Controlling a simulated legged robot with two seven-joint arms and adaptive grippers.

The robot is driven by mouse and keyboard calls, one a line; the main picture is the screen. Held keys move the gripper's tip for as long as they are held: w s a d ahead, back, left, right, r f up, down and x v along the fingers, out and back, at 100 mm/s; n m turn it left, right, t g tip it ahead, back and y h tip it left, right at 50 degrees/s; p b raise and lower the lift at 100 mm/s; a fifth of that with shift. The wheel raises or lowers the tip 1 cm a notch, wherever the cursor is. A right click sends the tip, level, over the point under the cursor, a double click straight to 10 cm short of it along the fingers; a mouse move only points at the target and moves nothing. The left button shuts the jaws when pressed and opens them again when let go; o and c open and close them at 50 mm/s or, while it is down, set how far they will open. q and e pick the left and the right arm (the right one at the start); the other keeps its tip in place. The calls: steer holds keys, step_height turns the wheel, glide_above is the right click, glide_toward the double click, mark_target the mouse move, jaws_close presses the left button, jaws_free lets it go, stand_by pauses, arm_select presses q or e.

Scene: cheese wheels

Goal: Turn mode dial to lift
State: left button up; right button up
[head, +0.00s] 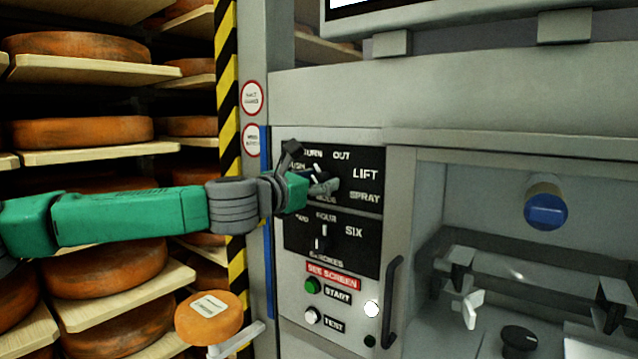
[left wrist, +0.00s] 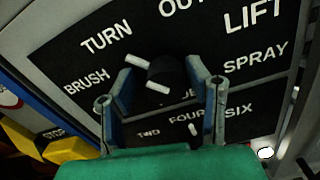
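The mode dial (left wrist: 168,76) is a dark knob with white marks, on a black panel lettered BRUSH, TURN, OUT, LIFT and SPRAY. Its white marks lie toward the TURN and BRUSH side; which one points exactly, I cannot tell. The LIFT label (head: 365,174) is at the upper right of the panel, and it also shows in the left wrist view (left wrist: 253,16). My left gripper (head: 309,172) is at the dial, with its fingers apart. In the left wrist view its fingers (left wrist: 167,88) stand on either side of the knob, without a clear grip. My right gripper is out of view.
A second dial (head: 322,238) with stroke labels sits just below. Under it are a green START button (head: 312,286), a white TEST button (head: 312,316) and a black handle (head: 392,302). Cheese shelves (head: 90,68) and a striped post (head: 228,110) stand at the left.

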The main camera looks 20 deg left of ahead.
arm_select(q)
steer(key=shift+w+f, duration=0.2)
steer(key=shift+w, duration=0.05)
steer(key=shift+s+a+r, duration=0.1)
steer(key=shift+s, duration=0.5)
steer(key=v, duration=1)
steer(key=shift+s+a+f, duration=0.2)
steer(key=shift+a+f, duration=0.05)
steer(key=shift+a, duration=0.1)
steer(key=w+d+m+b, duration=0.1)
steer(key=w, duration=0.2)
steer(key=w+d+m+b, duration=0.2)
steer(key=w, duration=0.2)
steer(key=w+d+m+b, duration=0.1)
steer(key=w+m+b, duration=0.1)
steer(key=w, duration=0.1)
steer(key=shift+w+d+r, duration=0.15)
steer(key=shift+w+d, duration=0.1)
steer(key=shift+w, duration=0.05)
